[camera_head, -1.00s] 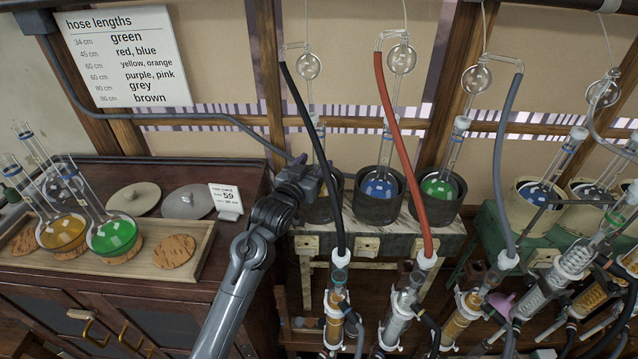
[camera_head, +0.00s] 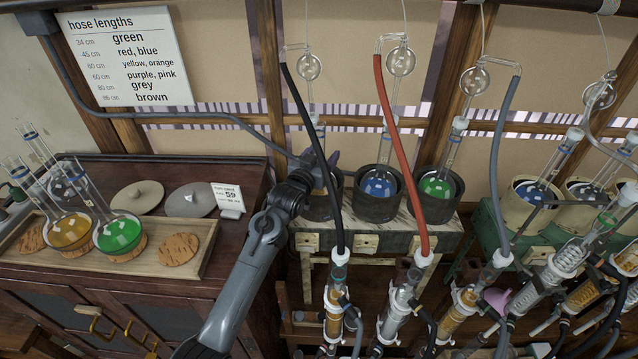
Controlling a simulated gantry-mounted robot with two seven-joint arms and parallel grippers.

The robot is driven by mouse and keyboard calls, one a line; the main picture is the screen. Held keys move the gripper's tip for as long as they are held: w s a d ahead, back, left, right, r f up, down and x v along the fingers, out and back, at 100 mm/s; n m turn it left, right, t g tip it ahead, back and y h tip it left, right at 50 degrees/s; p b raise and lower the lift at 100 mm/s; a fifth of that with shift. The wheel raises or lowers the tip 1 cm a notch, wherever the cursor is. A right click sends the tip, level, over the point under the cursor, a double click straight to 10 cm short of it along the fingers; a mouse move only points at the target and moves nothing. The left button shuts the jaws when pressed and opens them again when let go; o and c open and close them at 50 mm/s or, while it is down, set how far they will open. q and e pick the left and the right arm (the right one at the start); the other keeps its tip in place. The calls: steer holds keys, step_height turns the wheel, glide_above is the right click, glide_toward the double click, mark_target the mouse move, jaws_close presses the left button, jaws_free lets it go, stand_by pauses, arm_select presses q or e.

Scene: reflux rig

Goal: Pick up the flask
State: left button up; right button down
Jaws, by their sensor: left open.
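My left gripper (camera_head: 322,162) is open, at the neck of the flask (camera_head: 316,132) in the leftmost heating pot. The gripper and a black hose hide much of this flask, and I cannot tell whether the fingers touch it. A flask with blue liquid (camera_head: 379,187) and one with green liquid (camera_head: 437,187) sit in the pots to the right. On a wooden tray (camera_head: 150,268) at the left stand a flask with orange liquid (camera_head: 68,234) and one with green liquid (camera_head: 117,236). My right gripper is not in view.
A black hose (camera_head: 318,150) and a red hose (camera_head: 398,150) hang in front of the pots. Several condensers, such as an amber one (camera_head: 335,315), stand below.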

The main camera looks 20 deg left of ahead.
arm_select(q)
jaws_close()
steer(key=shift+r, duration=0.15)
stand_by(0.6)
